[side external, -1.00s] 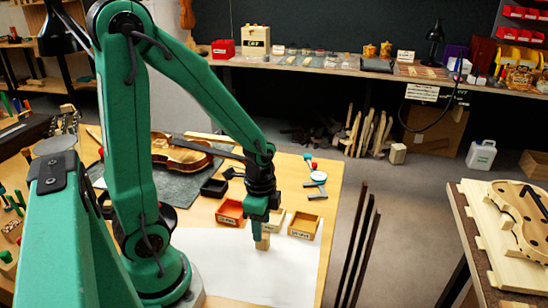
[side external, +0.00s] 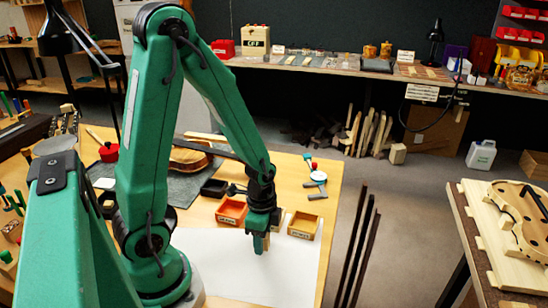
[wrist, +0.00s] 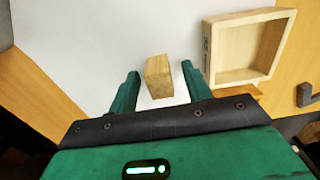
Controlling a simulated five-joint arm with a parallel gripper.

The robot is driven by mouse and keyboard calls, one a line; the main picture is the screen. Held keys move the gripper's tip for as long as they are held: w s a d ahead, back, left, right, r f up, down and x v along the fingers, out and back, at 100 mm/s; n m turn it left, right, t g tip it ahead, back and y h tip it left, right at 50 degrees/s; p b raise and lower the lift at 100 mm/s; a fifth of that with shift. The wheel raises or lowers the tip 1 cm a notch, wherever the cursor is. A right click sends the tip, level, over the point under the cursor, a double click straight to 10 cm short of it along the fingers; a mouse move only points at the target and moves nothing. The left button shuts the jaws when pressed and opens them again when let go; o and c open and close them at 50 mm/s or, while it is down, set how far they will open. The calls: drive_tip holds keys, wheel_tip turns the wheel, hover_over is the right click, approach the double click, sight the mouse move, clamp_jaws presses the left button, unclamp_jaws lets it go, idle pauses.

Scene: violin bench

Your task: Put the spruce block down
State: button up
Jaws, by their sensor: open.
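The spruce block (wrist: 158,77) is a small pale wooden block. In the wrist view it sits between my two fingers, with a gap on each side. My gripper (wrist: 160,71) is open around it. In the side external view my gripper (side external: 261,248) is low over the white sheet (side external: 235,272), and its finger hides most of the block (side external: 267,242). The block appears to rest on the sheet.
A light wooden tray (wrist: 207,45) stands close to the right finger in the wrist view. In the side view a red-orange tray (side external: 231,211) and an orange tray (side external: 304,226) stand behind my gripper. The sheet's front is clear.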

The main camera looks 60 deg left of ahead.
clamp_jaws()
drive_tip(key=shift+r, duration=0.2)
idle(0.4)
drive_tip(key=shift+r, duration=1.45)
drive_tip(key=s+d+r, duration=0.4)
drive_tip(key=d+r, duration=0.3)
drive_tip(key=d, duration=0.3)
drive_tip(key=shift+s+d+r, duration=0.25)
drive_tip(key=shift+d+r, duration=0.15)
